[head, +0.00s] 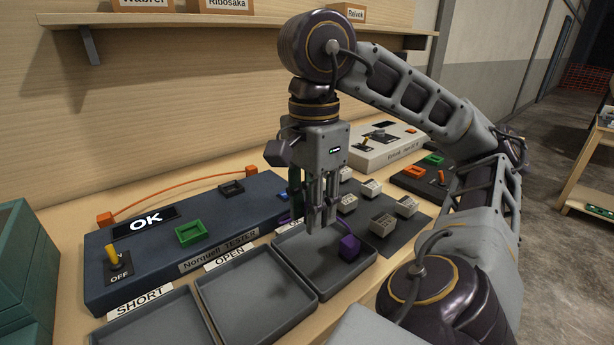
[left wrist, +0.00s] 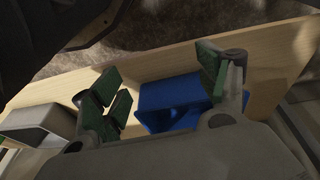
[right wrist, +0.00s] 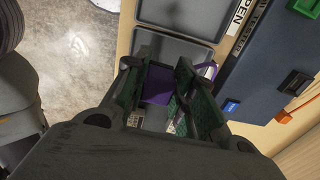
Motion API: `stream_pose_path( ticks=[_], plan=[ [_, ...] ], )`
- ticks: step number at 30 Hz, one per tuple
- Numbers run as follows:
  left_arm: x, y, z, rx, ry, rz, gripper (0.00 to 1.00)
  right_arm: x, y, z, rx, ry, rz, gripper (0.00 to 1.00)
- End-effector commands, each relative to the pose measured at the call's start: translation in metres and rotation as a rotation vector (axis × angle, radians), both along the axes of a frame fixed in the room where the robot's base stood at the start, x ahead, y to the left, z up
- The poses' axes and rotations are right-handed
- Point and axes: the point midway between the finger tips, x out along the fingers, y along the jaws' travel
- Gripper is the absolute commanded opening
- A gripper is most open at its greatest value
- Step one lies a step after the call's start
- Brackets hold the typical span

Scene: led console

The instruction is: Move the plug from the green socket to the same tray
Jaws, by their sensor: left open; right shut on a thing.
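The tester console (head: 150,275) has an empty green socket (head: 191,233) and an empty black socket (head: 231,187); its display reads OK. A purple plug (head: 349,247) shows at the right side of the third tray (head: 290,258). My right gripper (head: 318,222) points down over this tray. It is shut on a purple plug, which the fingers largely hide in the head view. In the right wrist view, a purple block (right wrist: 158,85) shows between the fingers, and a purple cable (right wrist: 206,66) runs beside them. My left gripper (left wrist: 162,88) is open and empty, outside the head view.
Trays labelled SHORT (head: 135,328) and OPEN (head: 240,318) lie left of the third tray. A yellow lever (head: 112,257) and orange lead (head: 180,190) are on the console side. Several pale blocks stand on a dark mat (head: 395,240). A blue bin (left wrist: 175,100) lies below my left gripper.

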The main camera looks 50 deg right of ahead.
Motion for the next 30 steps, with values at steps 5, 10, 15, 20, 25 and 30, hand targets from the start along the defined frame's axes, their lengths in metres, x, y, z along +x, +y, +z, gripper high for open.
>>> stream_pose_path(
  ticks=[5, 10, 15, 20, 25, 30],
  plan=[
    [0.001, -0.002, 0.009, -0.009, -0.02, -0.002, 0.75, -0.006, -0.003, -0.002, -0.001, -0.002, -0.001, 0.0],
    [0.002, -0.004, 0.019, -0.018, -0.038, -0.004, 0.75, -0.011, -0.005, -0.002, 0.0, -0.002, -0.002, 0.0],
    [0.002, -0.005, 0.027, -0.025, -0.051, -0.006, 0.75, -0.015, -0.006, -0.001, 0.001, -0.001, 0.0, 0.0],
    [0.002, -0.005, 0.029, -0.026, -0.052, -0.006, 0.75, -0.016, -0.006, 0.0, 0.002, -0.002, 0.001, 0.0],
    [0.002, -0.005, 0.029, -0.026, -0.052, -0.006, 0.75, -0.016, -0.006, 0.0, 0.002, -0.002, 0.001, 0.0],
    [0.002, -0.005, 0.028, -0.025, -0.052, -0.006, 0.75, -0.016, -0.006, 0.0, 0.002, -0.002, 0.001, 0.0]
  ],
)
